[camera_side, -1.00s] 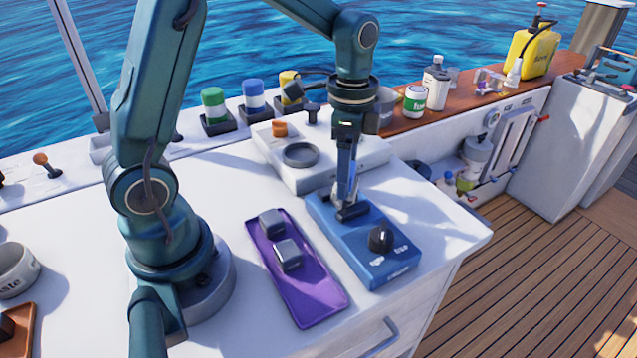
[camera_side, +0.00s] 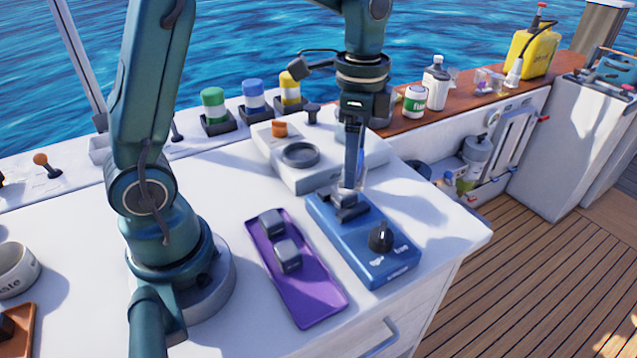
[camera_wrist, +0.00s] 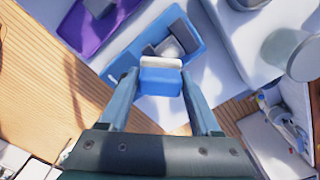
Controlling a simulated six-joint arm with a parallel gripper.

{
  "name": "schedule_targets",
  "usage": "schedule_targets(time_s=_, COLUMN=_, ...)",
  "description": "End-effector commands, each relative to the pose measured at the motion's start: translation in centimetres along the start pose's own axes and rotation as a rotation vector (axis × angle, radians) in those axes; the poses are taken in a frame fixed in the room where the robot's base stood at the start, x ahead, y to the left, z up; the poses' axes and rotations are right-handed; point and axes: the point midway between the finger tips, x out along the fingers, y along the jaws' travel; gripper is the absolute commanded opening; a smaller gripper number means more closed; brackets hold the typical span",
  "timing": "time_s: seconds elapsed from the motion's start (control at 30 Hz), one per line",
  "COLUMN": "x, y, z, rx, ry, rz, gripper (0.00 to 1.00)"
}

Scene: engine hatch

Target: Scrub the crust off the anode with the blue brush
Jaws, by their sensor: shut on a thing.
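My gripper (camera_wrist: 159,84) is shut on the blue brush (camera_wrist: 160,82), whose pale bristle edge faces away from me in the wrist view. In the side view my gripper (camera_side: 352,178) points down over the back end of the blue fixture (camera_side: 390,265). A grey block, seemingly the anode (camera_wrist: 184,38), sits in a dark holder on that fixture; it also shows in the side view (camera_side: 345,200). The brush is close beside the block; I cannot tell whether they touch. Any crust on the block is too small to tell.
A purple tray (camera_side: 318,308) with two grey blocks lies left of the fixture. A black knob (camera_side: 380,238) stands on the fixture's front. A white unit with a round ring (camera_side: 300,155) is behind. The worktop's right edge (camera_side: 470,250) is near.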

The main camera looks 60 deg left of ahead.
Motion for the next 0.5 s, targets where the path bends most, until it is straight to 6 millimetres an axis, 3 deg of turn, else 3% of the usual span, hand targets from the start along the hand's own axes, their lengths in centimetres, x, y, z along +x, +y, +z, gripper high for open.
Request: schedule_targets(time_s=0.5, x=-4.4, y=-0.1, z=0.0, rx=0.000, ry=0.002, rz=-0.002, gripper=0.12)
